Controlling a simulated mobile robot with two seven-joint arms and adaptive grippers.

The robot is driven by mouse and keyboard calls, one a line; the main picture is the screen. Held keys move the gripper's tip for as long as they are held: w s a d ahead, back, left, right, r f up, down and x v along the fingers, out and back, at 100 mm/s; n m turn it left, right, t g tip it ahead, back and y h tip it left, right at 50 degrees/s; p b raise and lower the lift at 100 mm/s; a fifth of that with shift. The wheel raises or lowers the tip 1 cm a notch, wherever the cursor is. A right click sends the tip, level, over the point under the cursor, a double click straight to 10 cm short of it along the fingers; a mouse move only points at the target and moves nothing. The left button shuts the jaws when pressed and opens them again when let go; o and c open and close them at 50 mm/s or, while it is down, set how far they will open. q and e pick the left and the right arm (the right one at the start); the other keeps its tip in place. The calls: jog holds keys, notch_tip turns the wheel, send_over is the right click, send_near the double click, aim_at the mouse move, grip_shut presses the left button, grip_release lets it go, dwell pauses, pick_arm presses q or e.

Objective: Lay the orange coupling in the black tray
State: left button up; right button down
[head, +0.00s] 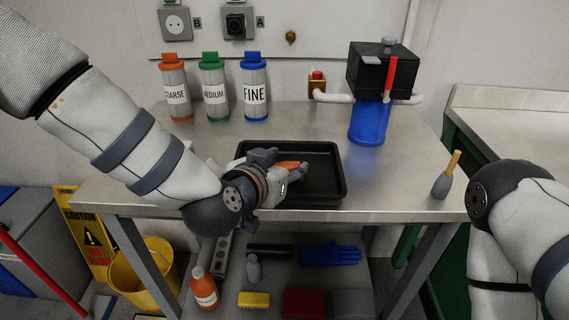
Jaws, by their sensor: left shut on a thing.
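The black tray (325,187) lies on the metal table, near the middle of its front edge. My left gripper (291,171) is over the tray, shut on the orange coupling (287,165). Only a small orange part of the coupling shows between the fingers; the rest is hidden by the gripper. I cannot tell whether the coupling touches the tray floor. My right arm comes in at the right edge, and its gripper is not in view.
Three bottles, coarse (175,88), medium (213,88) and fine (255,88), stand at the back left. A black-and-blue device (370,120) stands at the back right. A grey tool with a yellow handle (443,183) stands near the right edge. The table between tray and tool is clear.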

pick_arm(q)
jog(key=shift+f, duration=0.15)
jog(key=o, duration=1.1)
jog(key=shift+o, duration=0.2)
jog(key=shift+s+r, duration=0.15)
jog(key=shift+r, duration=0.25)
jog(key=p+v, duration=0.2)
jog(key=v, duration=0.9)
jog(key=s+a+f+n+g+y, duration=0.1)
jog(key=s+a+f+g, duration=0.1)
jog(key=s+f, duration=0.35)
jog(key=s+a+f+g, duration=0.2)
jog(key=f, duration=0.6)
jog(key=s+a+f+n+g+y, duration=0.1)
jog(key=s+a+f+g, duration=0.2)
jog(key=s, duration=0.5)
jog(key=s+a+f+n+g+y, duration=0.1)
jog(key=s+a+f+g, duration=0.2)
jog(key=s+a+f, duration=0.2)
jog(key=s+a+f+n+g+y, duration=0.1)
jog(key=s+a+f+g+y, duration=0.1)
jog(key=s+a+f, duration=0.3)
jog(key=s+f+g, duration=0.1)
jog(key=s+f, duration=0.2)
jog(key=s, duration=0.4)
jog(key=shift+s+n+g, duration=0.3)
jog(key=shift+n+g, duration=0.1)
pick_arm(e)
jog(key=shift+t, duration=0.7)
jog(key=w+r, duration=0.3)
